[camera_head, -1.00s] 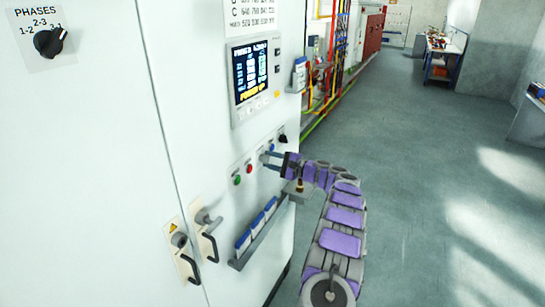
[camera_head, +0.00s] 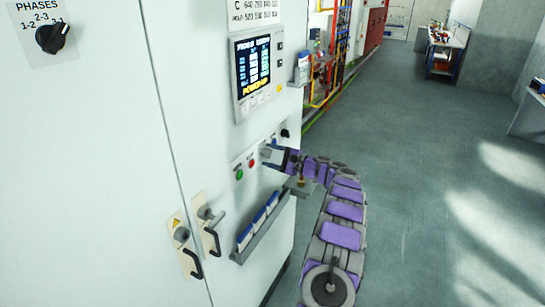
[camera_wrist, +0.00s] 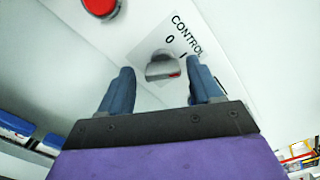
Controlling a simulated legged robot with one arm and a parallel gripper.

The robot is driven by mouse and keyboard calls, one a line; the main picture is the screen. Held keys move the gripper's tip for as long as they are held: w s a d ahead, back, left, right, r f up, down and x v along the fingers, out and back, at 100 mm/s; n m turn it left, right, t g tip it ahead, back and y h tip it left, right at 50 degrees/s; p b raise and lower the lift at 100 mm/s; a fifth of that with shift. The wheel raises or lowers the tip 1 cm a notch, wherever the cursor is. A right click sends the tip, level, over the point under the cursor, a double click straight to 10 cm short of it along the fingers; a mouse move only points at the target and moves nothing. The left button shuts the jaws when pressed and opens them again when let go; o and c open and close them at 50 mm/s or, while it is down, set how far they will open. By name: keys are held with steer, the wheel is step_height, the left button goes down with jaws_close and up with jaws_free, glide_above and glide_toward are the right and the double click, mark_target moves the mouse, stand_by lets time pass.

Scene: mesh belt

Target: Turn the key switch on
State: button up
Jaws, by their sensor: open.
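In the wrist view a grey rotary key switch (camera_wrist: 160,67) sits on a white plate (camera_wrist: 222,66) marked CONTROL, 0 and I. The red mark on its knob is at the knob's right end. My gripper (camera_wrist: 161,80) is open, with one blue finger on each side of the knob. I cannot tell whether the fingers touch it. In the head view my gripper (camera_head: 271,153) is at the cabinet's button row and largely hides the switch.
A red button (camera_wrist: 100,6) is close beside the switch; a green button (camera_head: 239,174) is farther left. A display (camera_head: 252,66) is above. A rack of blue-and-white items (camera_head: 259,224) is below.

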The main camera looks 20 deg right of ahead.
steer(key=shift+s+d+r, duration=0.1)
steer(key=shift+s+r, duration=0.05)
steer(key=shift+s+d, duration=0.3)
steer(key=shift+d, duration=0.05)
steer(key=v, duration=1.6)
steer(key=shift+d, duration=0.15)
steer(key=shift+s, duration=0.1)
